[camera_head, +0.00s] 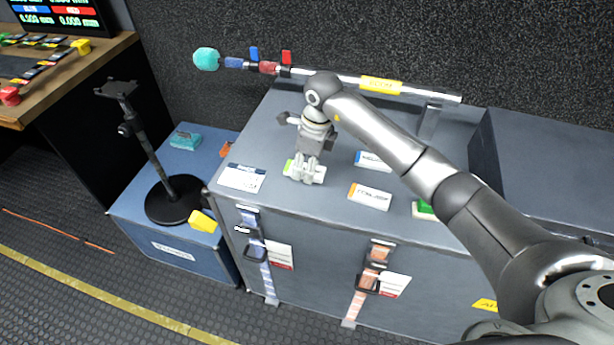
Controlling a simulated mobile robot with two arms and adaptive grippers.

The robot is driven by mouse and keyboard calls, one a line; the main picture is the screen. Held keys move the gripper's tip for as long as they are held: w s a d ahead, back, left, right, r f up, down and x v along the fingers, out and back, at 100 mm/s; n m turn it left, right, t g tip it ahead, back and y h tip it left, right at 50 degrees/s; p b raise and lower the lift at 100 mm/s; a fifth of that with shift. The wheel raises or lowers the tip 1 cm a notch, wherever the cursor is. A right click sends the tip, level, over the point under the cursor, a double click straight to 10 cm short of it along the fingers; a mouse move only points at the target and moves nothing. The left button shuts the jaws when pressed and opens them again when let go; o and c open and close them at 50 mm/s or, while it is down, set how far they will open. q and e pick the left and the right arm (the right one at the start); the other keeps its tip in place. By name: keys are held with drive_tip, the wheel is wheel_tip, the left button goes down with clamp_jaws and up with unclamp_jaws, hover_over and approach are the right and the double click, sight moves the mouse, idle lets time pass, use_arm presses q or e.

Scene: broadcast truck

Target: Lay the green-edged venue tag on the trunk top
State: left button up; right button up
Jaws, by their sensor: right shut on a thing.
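The grey trunk top (330,205) spans the middle of the view. My right gripper (305,171) points down over its left part. It is shut on a small white tag with a lime-green left edge (290,168), the green-edged venue tag. The fingers hide part of the tag. It is at or just above the trunk top; I cannot tell if it touches. My left gripper is not in view.
On the trunk lie a white card (241,178), an orange-edged tag (370,197), a blue-edged tag (373,161) and a green item (424,209) partly behind my arm. A pole (340,78) runs along the back. A black stand (174,200) is on the blue case (140,208) at left.

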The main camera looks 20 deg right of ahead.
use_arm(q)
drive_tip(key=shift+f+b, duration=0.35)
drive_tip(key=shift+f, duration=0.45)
use_arm(e)
drive_tip(key=shift+f, duration=1.35)
drive_tip(key=shift+f, duration=0.1)
drive_tip(key=o, duration=0.9)
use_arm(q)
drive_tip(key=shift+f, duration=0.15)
use_arm(e)
drive_tip(key=shift+o, duration=0.2)
use_arm(q)
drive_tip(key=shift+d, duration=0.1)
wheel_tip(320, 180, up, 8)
drive_tip(key=p, duration=0.8)
use_arm(e)
wheel_tip(320, 180, up, 12)
drive_tip(key=s+d, duration=0.1)
drive_tip(key=shift+d, duration=0.25)
drive_tip(key=shift+a, duration=0.1)
